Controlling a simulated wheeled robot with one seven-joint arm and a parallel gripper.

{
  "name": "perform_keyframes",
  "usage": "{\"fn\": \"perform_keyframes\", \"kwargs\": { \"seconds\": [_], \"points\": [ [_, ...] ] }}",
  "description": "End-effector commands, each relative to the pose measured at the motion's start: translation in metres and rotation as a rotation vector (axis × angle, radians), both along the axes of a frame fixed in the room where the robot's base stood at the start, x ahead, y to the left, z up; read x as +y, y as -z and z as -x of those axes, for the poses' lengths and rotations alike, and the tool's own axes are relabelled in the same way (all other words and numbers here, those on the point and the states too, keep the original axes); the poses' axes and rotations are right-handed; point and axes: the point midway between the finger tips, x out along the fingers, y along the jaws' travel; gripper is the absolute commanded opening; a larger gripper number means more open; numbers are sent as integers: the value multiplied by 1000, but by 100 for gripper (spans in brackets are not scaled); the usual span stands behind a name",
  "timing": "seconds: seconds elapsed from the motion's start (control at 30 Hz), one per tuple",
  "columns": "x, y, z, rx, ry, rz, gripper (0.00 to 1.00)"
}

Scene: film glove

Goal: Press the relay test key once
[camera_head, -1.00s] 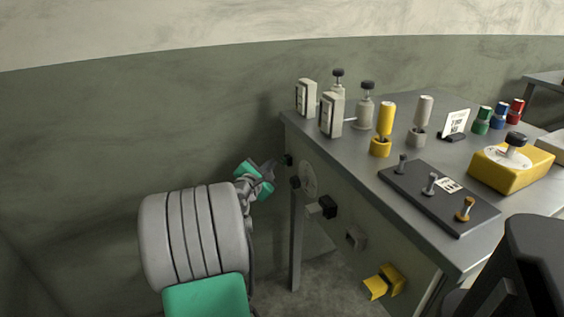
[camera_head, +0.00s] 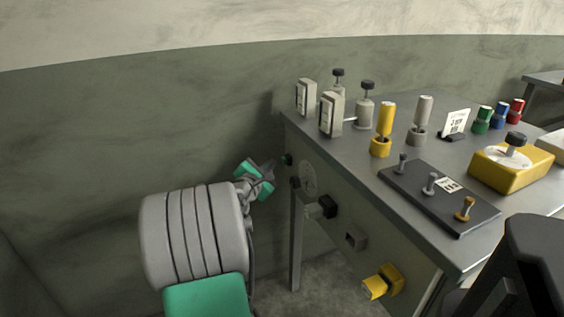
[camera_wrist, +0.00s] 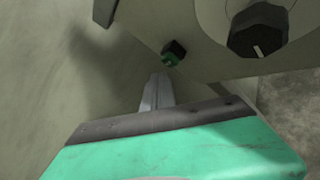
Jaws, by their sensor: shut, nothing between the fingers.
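A small key with a green face and black surround (camera_head: 287,160) is on the upper far-left part of the bench's front panel; I take it for the relay test key. It also shows in the wrist view (camera_wrist: 173,52), just above my fingertips. My gripper (camera_head: 270,165) is shut and empty, left of the key, with a small gap visible between them in the head view. In the wrist view the narrow closed fingers (camera_wrist: 157,90) point up toward the key. How far the key is pushed in cannot be told.
A black knob on a round dial (camera_wrist: 258,32) is right of the key. A black block (camera_head: 327,206), a grey socket (camera_head: 355,238) and a yellow fitting (camera_head: 385,281) are lower on the panel. The bench top (camera_head: 410,105) carries pegs, switches and a yellow box (camera_head: 510,168).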

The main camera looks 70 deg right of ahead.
Motion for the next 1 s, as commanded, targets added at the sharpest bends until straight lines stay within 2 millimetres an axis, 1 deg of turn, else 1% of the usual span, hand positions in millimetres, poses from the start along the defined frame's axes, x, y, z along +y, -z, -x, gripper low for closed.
{"fn": "perform_keyframes", "kwargs": {
  "seconds": [0.47,0.7,1.0],
  "points": [
    [0,0,0,0,0,0,0],
    [-5,-2,6,0,0,-1,0],
    [-6,0,6,0,0,0,0]
  ]
}}
